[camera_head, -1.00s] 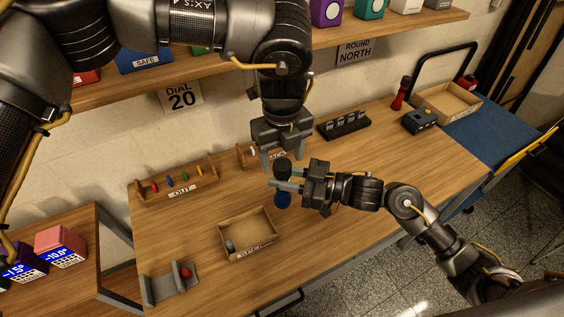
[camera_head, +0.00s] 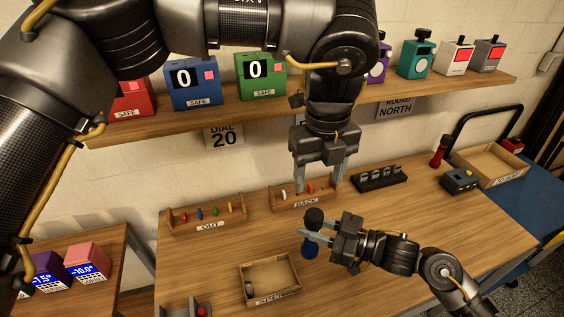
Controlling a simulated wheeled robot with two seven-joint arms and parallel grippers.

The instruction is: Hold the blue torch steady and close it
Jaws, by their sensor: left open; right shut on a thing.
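The blue torch (camera_head: 310,248) stands upright on the table, with a black cap or head (camera_head: 314,217) at its top. My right gripper (camera_head: 315,237) comes in from the right and is shut on the torch's body, just below the black top. My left gripper (camera_head: 318,188) points down above and slightly behind the torch. It is open and empty, apart from the torch, with its fingertips in front of the "BACK" rack. Whether the black top sits fully on the body cannot be told.
The "BACK" rack (camera_head: 304,201) and "OUT" rack (camera_head: 206,221) stand along the wall. A wooden tray (camera_head: 270,281) is in front. A black key holder (camera_head: 380,178), a red torch (camera_head: 439,151) and a dark box (camera_head: 460,180) are at right. The shelf (camera_head: 290,103) holds several safes.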

